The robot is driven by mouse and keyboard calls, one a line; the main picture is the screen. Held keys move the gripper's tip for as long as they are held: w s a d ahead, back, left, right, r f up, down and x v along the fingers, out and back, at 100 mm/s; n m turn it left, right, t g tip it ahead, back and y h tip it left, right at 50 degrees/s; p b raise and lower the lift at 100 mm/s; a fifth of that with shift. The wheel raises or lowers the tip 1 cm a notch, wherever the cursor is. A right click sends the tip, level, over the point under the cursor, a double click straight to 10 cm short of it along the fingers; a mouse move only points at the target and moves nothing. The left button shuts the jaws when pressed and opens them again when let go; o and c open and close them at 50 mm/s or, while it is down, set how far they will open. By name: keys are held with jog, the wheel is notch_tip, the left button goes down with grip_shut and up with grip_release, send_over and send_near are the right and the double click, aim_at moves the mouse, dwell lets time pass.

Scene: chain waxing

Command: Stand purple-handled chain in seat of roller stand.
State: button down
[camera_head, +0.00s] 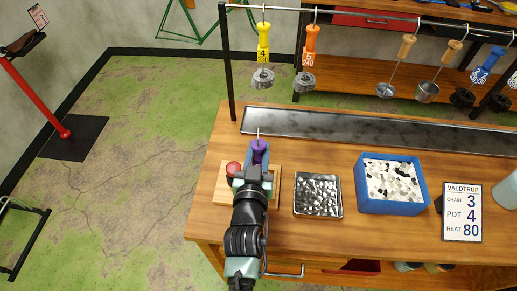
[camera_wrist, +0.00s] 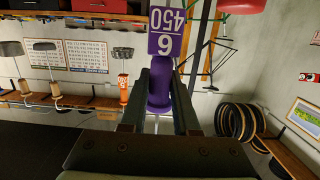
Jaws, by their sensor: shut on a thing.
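My gripper (camera_head: 256,172) is shut on the purple handle (camera_head: 259,150), above the left part of the workbench. A wire hook rises from the handle's top. In the wrist view the purple handle (camera_wrist: 160,92) sits between the two fingers (camera_wrist: 159,110), with a purple tag (camera_wrist: 167,32) reading 450 and 6, upside down. The chain below the handle is hidden. A wooden base with a red knob (camera_head: 233,168) and a blue part lies under and around my gripper. It may be the roller stand, but my arm covers most of it and no seat shows clearly.
A metal tray of shiny pieces (camera_head: 318,195) and a blue bin of black and white pieces (camera_head: 391,183) stand to the right. A sign (camera_head: 462,212) reads chain 3, pot 4, heat 80. Yellow (camera_head: 263,42) and orange (camera_head: 311,45) handled chains hang from the rail behind.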

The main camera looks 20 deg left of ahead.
jog(key=shift+r, duration=0.15)
jog(key=c, duration=0.6)
grip_release()
jog(key=shift+f, duration=0.2)
jog(key=shift+b+v, duration=1.5)
jog(key=shift+v, duration=5)
jog(key=shift+r, duration=0.2)
